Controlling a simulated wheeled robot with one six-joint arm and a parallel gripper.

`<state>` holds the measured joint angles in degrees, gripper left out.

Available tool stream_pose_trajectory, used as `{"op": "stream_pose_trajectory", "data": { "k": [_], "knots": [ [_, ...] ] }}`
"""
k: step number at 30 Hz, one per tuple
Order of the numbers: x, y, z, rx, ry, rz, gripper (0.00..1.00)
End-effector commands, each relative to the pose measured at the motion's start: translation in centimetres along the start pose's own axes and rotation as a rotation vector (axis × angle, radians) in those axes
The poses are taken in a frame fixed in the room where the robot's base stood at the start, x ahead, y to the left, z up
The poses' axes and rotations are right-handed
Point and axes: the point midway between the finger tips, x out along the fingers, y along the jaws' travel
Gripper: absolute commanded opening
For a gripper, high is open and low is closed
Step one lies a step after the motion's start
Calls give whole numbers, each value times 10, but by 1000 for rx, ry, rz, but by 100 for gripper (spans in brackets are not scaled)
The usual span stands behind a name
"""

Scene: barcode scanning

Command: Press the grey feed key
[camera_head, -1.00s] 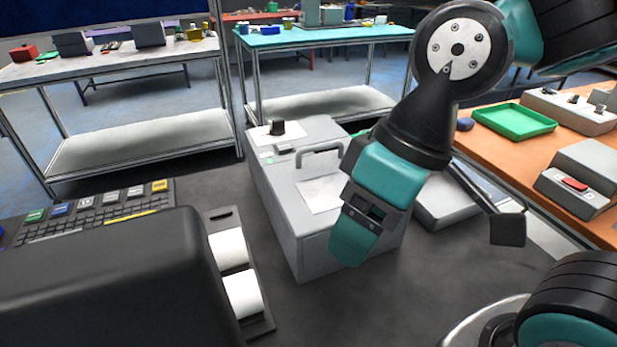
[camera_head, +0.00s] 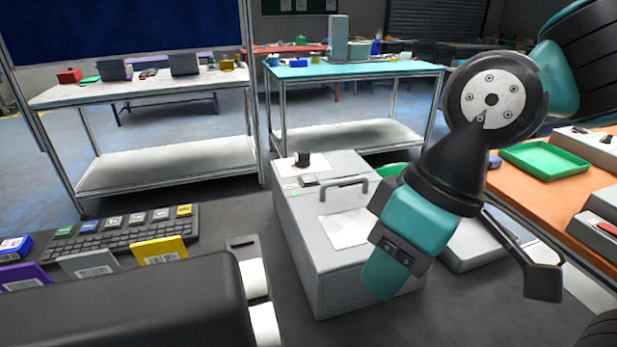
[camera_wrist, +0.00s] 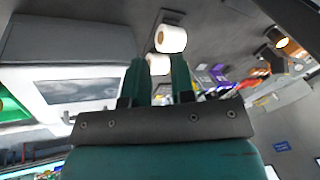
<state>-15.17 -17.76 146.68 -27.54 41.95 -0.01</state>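A small grey key with a dark top (camera_head: 309,180) sits on top of the grey boxy machine (camera_head: 320,262), beside a black knob (camera_head: 302,159); I cannot tell for sure that it is the feed key. Grey keys (camera_head: 137,218) also show in the back row of the keyboard (camera_head: 95,243) at left. My gripper (camera_head: 378,280) is in front of the machine's right side, pointing down, hiding part of it. In the wrist view its two teal fingers (camera_wrist: 160,75) stand apart with nothing between them. The grey machine shows at upper left there (camera_wrist: 100,45).
A handle (camera_head: 344,186) rises from the machine's top. Yellow (camera_head: 160,247), grey and purple barcode boxes lie before the keyboard. A green tray (camera_head: 543,160) is on the orange bench at right.

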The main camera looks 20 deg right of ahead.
Motion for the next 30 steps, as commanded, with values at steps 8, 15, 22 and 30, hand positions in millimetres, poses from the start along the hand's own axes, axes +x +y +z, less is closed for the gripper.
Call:
{"op": "stream_pose_trajectory", "data": {
  "k": [8, 15, 22, 30],
  "knots": [
    [0, 0, 0, 0, 0, 0, 0],
    [0, 0, 0, 0, 0, 0, 0],
    [0, 0, 0, 0, 0, 0, 0],
    [0, 0, 0, 0, 0, 0, 0]
  ]
}}
